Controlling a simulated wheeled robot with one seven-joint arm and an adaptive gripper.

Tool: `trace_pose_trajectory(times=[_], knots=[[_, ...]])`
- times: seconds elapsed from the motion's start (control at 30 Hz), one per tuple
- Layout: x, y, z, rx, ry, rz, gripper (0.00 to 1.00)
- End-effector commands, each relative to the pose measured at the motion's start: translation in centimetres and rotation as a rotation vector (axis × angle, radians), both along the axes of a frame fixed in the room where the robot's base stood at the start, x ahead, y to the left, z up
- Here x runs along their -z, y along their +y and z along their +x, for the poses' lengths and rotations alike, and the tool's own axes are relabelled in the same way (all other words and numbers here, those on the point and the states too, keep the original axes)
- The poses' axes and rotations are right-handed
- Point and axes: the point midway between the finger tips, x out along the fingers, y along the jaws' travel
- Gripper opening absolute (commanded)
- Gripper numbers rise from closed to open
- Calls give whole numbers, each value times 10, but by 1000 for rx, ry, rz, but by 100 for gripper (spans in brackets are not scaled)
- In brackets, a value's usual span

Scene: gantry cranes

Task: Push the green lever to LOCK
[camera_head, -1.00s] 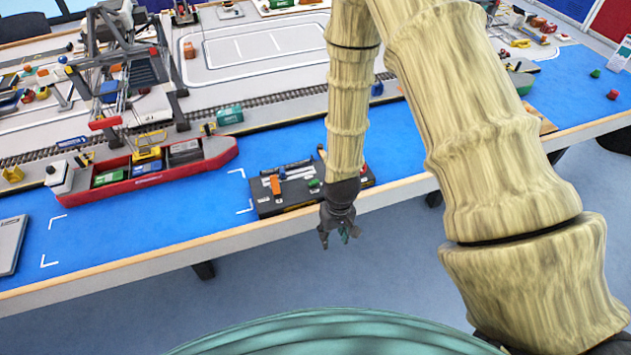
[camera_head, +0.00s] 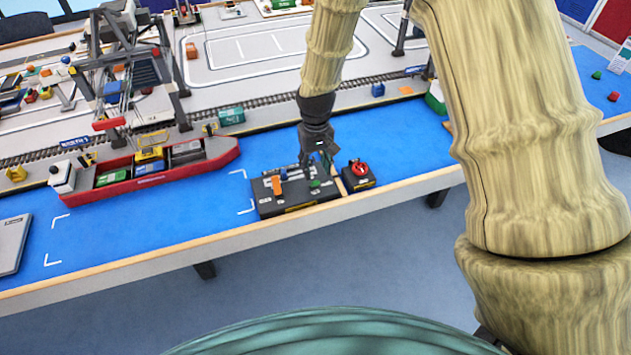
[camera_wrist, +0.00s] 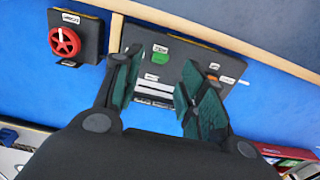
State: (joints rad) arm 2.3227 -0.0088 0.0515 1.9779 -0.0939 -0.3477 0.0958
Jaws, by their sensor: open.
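A dark control box (camera_head: 295,205) lies near the table's front edge. A small green piece (camera_head: 315,184), which looks like the green lever, is on its right part. An orange handle (camera_head: 277,186) is on its left part. My gripper (camera_head: 318,172) is above the box, pointing down. In the wrist view, my gripper (camera_wrist: 162,62) has its two dark green fingers spread, with nothing between them. Beyond the fingertips, the panel (camera_wrist: 180,42) shows a green piece with pale marking (camera_wrist: 160,48). Part of the panel is hidden behind the fingers. I cannot read LOCK.
A box with a red wheel (camera_head: 360,169) stands just right of the control box; the wheel (camera_wrist: 64,42) is at the wrist view's upper left. A red ship (camera_head: 150,178) lies to the left. The blue surface (camera_head: 420,140) farther right is mostly clear.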

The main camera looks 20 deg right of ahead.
Motion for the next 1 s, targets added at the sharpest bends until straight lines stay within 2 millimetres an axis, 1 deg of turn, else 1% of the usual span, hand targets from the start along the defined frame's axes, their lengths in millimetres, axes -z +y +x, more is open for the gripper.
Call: trace_pose_trajectory(times=[0.4, 0.6, 0.8, 1.0], knots=[[48, 0, -1, 0, 1, 0, 41], [66, 0, 0, 0, -1, 0, 41], [76, 0, 0, 0, -1, 0, 41], [78, 0, 0, 0, -1, 0, 41]])
